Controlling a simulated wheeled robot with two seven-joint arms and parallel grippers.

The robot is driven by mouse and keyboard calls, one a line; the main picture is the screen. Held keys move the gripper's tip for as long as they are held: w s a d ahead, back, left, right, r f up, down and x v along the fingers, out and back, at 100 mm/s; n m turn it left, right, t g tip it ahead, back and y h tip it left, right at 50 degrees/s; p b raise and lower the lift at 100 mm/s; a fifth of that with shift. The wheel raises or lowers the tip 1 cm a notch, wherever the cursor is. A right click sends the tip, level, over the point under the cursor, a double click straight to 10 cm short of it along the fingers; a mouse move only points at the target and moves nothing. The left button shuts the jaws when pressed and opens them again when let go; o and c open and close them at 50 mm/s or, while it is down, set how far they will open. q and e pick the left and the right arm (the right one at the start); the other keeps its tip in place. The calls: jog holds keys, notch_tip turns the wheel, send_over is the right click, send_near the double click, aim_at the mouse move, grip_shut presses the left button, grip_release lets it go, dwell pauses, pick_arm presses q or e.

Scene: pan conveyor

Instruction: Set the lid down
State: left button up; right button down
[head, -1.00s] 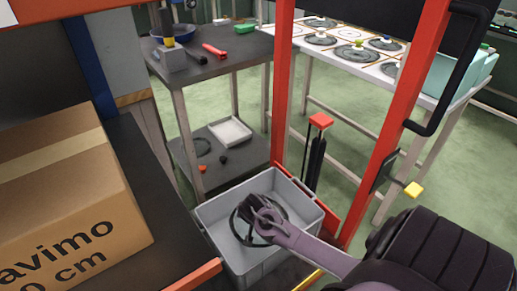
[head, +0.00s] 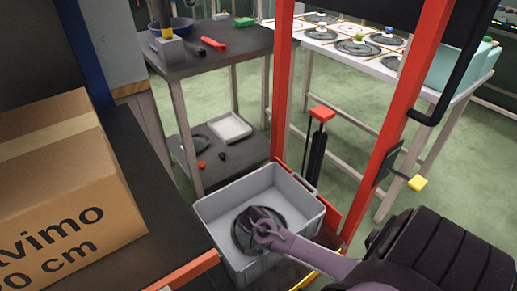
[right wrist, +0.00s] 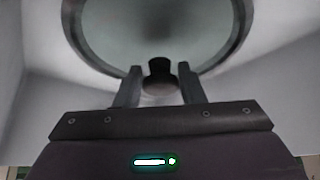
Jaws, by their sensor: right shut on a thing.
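The lid (head: 239,240) is a round, dark-rimmed disc inside the grey crate (head: 211,207). In the right wrist view the lid (right wrist: 150,32) shows a greyish glass-like face and a dark knob (right wrist: 160,70). My right gripper (head: 262,224) reaches down into the crate from the right. Its fingers (right wrist: 158,88) are on both sides of the knob, shut on the lid. The lid looks roughly level, low in the crate; I cannot tell whether it touches the floor. My left gripper is not in view.
A cardboard box (head: 66,185) stands on a dark surface at left. Red posts (head: 283,80) rise behind the crate. A dark table (head: 212,60) holds tools, with a white tray (head: 230,128) below. A white table (head: 345,62) behind carries several round lids.

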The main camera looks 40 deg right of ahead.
jog(key=c, duration=0.9)
grip_release()
jog(key=shift+c, duration=0.2)
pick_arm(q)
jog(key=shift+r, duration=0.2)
pick_arm(e)
jog(key=shift+s+a+r, duration=0.1)
jog(key=shift+r, duration=0.3)
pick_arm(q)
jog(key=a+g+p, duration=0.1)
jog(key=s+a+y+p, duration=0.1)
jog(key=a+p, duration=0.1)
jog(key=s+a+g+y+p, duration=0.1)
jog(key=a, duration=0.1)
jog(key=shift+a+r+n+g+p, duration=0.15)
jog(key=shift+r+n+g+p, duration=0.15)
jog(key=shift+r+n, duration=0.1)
pick_arm(e)
jog(key=v, duration=1.1)
jog(key=shift+s, duration=0.15)
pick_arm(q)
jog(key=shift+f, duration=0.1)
pick_arm(e)
jog(key=shift+r, duration=0.1)
